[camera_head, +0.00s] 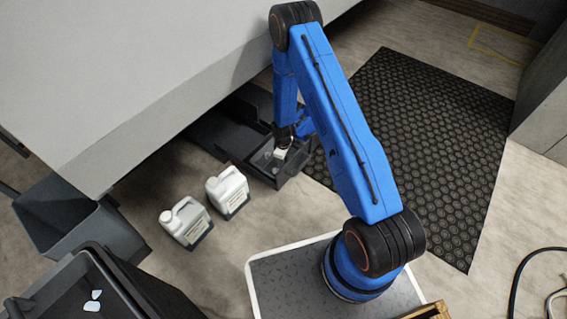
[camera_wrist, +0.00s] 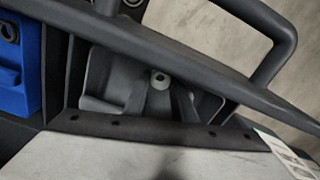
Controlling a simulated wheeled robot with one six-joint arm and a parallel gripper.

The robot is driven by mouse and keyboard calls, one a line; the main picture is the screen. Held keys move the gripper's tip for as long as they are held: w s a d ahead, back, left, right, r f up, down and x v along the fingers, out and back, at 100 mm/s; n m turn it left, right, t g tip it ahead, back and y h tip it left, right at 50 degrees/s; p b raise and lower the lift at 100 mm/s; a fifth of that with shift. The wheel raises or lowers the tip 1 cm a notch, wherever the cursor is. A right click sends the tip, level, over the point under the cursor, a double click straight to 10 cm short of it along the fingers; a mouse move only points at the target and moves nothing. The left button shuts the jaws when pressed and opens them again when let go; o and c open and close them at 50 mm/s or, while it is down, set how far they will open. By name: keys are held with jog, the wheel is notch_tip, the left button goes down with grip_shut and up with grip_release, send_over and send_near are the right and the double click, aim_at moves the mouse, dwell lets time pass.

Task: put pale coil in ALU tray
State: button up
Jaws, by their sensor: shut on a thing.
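My gripper (camera_head: 284,145) reaches down into a dark open tray (camera_head: 292,181) on the floor, beside the large pale cabinet. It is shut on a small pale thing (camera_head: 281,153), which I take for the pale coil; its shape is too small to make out. The pale thing is at the jaws, low inside the tray walls; I cannot tell whether it touches the tray floor. No ALU marking can be read in the head view. The wrist view shows a dark bar, a small pale round piece (camera_wrist: 160,80) between grey parts and a partly cut-off label (camera_wrist: 285,151).
Two white jugs (camera_head: 227,191) (camera_head: 186,222) stand left of the tray. A grey bin (camera_head: 70,222) is farther left, and a dark bin (camera_head: 150,289) with pale pieces (camera_head: 93,301) is at lower left. The pale cabinet (camera_head: 130,75) overhangs the tray's back. A black mat (camera_head: 430,140) lies clear at right.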

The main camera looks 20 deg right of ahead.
jog(key=o, duration=0.7)
jog(key=shift+o, duration=0.2)
notch_tip(320, 180, up, 32)
jog(key=s+d+m+t, duration=0.1)
jog(key=m, duration=0.1)
jog(key=s+d+r+m, duration=0.1)
jog(key=s+r, duration=0.2)
jog(key=r, duration=0.3)
jog(key=s+r+m+t, duration=0.1)
jog(key=s+r, duration=0.2)
jog(key=r, duration=0.3)
jog(key=s+d+r+m, duration=0.1)
jog(key=s+r, duration=0.2)
jog(key=r, duration=0.3)
jog(key=s+d+r+m+t, duration=0.1)
jog(key=s+r, duration=0.4)
jog(key=s, duration=0.4)
jog(key=s+r+m+t, duration=0.1)
jog(key=s+r, duration=0.4)
jog(key=s, duration=0.5)
jog(key=s+d+r+m, duration=0.1)
jog(key=s+r+m, duration=0.2)
jog(key=s+r, duration=0.3)
jog(key=shift+s+d+t, duration=0.3)
jog(key=shift+s+t, duration=0.1)
jog(key=shift+s, duration=1.3)
